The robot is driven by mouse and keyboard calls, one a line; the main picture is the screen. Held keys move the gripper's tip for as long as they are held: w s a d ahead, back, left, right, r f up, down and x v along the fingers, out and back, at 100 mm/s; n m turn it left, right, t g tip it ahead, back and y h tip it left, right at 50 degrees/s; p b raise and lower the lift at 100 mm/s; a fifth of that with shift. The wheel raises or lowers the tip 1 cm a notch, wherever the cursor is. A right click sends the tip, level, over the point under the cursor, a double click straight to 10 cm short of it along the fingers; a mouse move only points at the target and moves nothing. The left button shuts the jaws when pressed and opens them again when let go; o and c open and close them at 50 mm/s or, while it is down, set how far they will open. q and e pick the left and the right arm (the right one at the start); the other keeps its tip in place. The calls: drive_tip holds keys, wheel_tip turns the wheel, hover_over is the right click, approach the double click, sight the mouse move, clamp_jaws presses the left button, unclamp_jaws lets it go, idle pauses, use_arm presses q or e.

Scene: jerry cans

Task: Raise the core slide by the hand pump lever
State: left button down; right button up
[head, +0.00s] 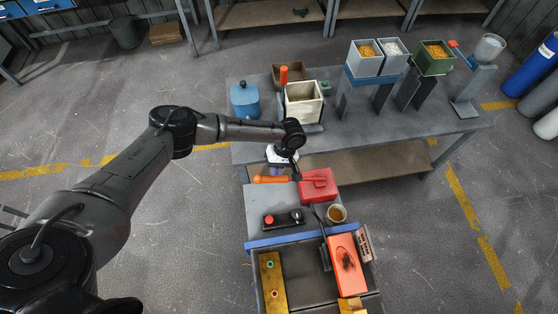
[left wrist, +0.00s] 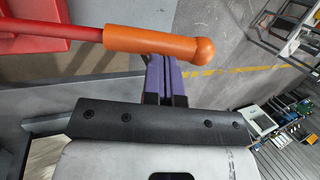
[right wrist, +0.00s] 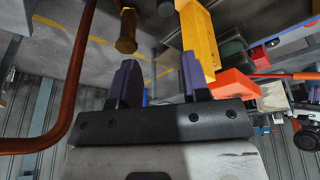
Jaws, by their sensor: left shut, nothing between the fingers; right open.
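The hand pump is a red block (head: 318,185) on the grey cart top, with a lever ending in an orange handle (head: 270,179) that points left. In the left wrist view the orange handle (left wrist: 155,43) sits on a red rod. My left gripper (head: 278,169) is shut and empty at the handle. Its purple fingers (left wrist: 160,62) reach up to the handle, which hides their tips; I cannot tell whether they touch. My right gripper (right wrist: 160,75) is open and empty, with a yellow bar (right wrist: 198,38) near its fingers. I cannot tell which part is the core slide.
The cart's lower tray holds a yellow plate (head: 272,280) and an orange block (head: 346,262). A small cup (head: 337,213) and a control box with a red button (head: 284,219) are on the cart top. A bench (head: 430,122) with bins stands behind. A brown-red pipe (right wrist: 74,90) is left of my right gripper.

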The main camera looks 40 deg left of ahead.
use_arm(q)
drive_tip(key=shift+s+f, duration=0.25)
drive_tip(key=shift+f, duration=0.45)
use_arm(e)
drive_tip(key=shift+d, duration=0.1)
